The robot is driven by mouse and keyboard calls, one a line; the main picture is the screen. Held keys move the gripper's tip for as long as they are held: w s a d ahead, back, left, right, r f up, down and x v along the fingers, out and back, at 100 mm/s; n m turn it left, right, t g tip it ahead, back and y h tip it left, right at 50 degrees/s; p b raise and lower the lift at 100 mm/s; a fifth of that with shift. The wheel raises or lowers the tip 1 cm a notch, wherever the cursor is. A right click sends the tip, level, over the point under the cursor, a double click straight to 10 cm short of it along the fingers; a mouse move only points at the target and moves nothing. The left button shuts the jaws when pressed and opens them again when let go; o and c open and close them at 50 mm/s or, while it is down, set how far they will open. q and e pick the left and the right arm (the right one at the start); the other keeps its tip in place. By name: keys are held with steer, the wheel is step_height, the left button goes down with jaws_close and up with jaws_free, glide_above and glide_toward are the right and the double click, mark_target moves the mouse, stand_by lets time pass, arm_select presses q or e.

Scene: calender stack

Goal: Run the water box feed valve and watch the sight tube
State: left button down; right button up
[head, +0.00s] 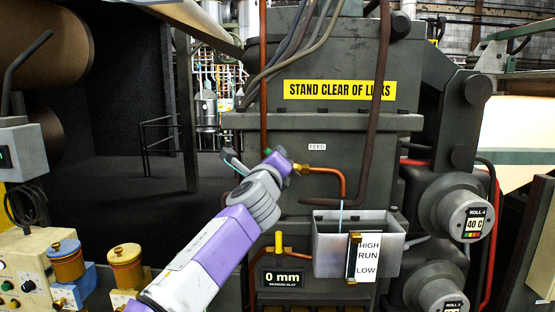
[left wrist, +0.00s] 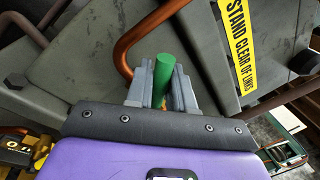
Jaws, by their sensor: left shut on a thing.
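My left gripper (head: 288,168) reaches up to the feed valve (head: 303,168), a brass fitting on a copper pipe below the FEED label (head: 317,147). In the left wrist view, the gripper (left wrist: 162,85) is shut on the valve's green handle (left wrist: 163,72), which stands between the two grey fingers. A thin pale-blue stream (head: 341,215) runs from the pipe's end down into the translucent water box (head: 325,249). The sight tube (head: 352,258), with brass ends, is on the box's front beside the HIGH, RUN, LOW card (head: 368,258). Its level is too small to read. My right gripper is not in view.
A readout (head: 282,278) shows 0 mm, with a yellow-topped fitting (head: 279,243) above it. Roll gauges (head: 470,222) stand at the right. A yellow STAND CLEAR sign (head: 340,90) is on the frame above. Dark hanging hoses and pipes (head: 378,110) pass close to the valve.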

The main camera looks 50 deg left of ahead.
arm_select(q)
steer(key=c, duration=1.1)
jaws_free()
steer(key=b+v, duration=0.1)
steer(key=v, duration=0.6)
steer(key=shift+s+d+b, duration=0.15)
steer(key=shift+s+b, duration=0.1)
steer(key=shift+b, duration=0.15)
steer(key=shift+f, duration=0.1)
stand_by(5.3)
